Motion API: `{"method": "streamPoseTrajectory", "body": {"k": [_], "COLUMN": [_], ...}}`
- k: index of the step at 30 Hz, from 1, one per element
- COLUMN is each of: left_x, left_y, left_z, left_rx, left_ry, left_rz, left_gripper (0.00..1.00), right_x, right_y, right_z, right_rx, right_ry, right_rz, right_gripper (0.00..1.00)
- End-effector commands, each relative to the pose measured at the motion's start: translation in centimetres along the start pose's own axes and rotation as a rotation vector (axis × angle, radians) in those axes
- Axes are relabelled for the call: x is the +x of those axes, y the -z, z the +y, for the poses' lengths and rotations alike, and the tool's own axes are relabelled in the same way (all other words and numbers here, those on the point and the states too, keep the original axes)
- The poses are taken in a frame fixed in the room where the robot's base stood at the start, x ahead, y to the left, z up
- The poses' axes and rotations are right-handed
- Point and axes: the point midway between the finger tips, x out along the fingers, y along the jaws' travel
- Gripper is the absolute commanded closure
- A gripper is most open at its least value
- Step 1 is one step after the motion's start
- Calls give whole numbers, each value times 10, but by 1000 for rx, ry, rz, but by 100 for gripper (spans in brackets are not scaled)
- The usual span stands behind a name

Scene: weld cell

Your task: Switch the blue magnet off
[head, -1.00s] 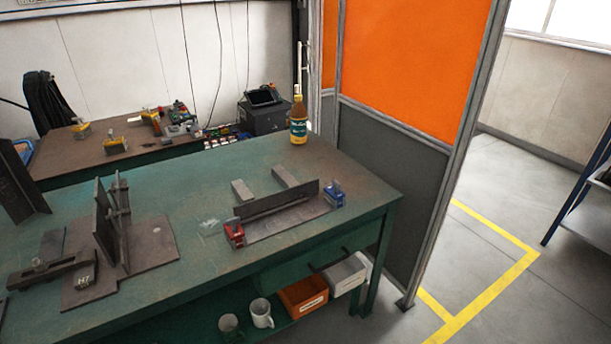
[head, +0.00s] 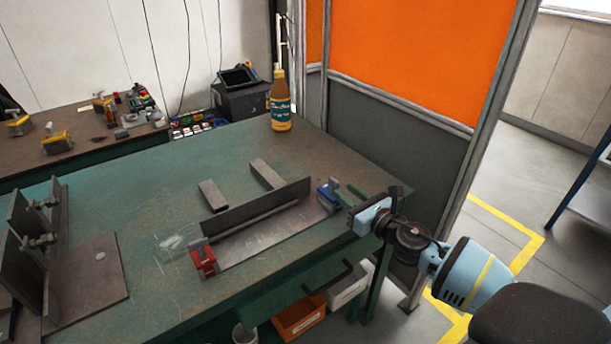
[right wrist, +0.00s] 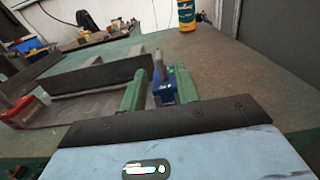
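The blue magnet (head: 326,196) sits at the right end of a steel plate (head: 262,244) with an upright plate (head: 258,206) on the green table. My right gripper (head: 347,194) comes in from the right, just beside the magnet, its green fingers apart. In the right wrist view the blue magnet (right wrist: 163,94) shows between the open fingers (right wrist: 160,76), beyond the gripper's dark front edge. A dark lever-like part stands on top of it; its switch setting cannot be told. I cannot tell whether the fingers touch it. My left gripper is out of view.
A red magnet (head: 203,259) sits at the plate's left end. Two steel bars (head: 267,174) lie behind the upright plate. A bottle (head: 280,102) stands at the table's back corner. A steel fixture (head: 50,250) is at left. An orange-panelled screen (head: 415,60) stands behind the table.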

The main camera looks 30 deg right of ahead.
Motion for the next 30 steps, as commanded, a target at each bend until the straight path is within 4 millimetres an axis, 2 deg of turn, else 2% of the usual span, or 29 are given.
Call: {"method": "streamPoseTrajectory", "body": {"k": [10,24,30], "left_x": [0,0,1], "left_y": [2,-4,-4], "left_z": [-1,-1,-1], "left_rx": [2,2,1], "left_ry": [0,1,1], "left_rz": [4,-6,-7], "left_gripper": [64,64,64], "right_x": [9,65,77], "right_y": [-3,-2,-2], "right_z": [-2,-2,-2], "right_rx": [-14,-11,-11], "right_ry": [2,2,1], "right_rz": [-6,-4,-3], "right_gripper": [69,69,69]}}
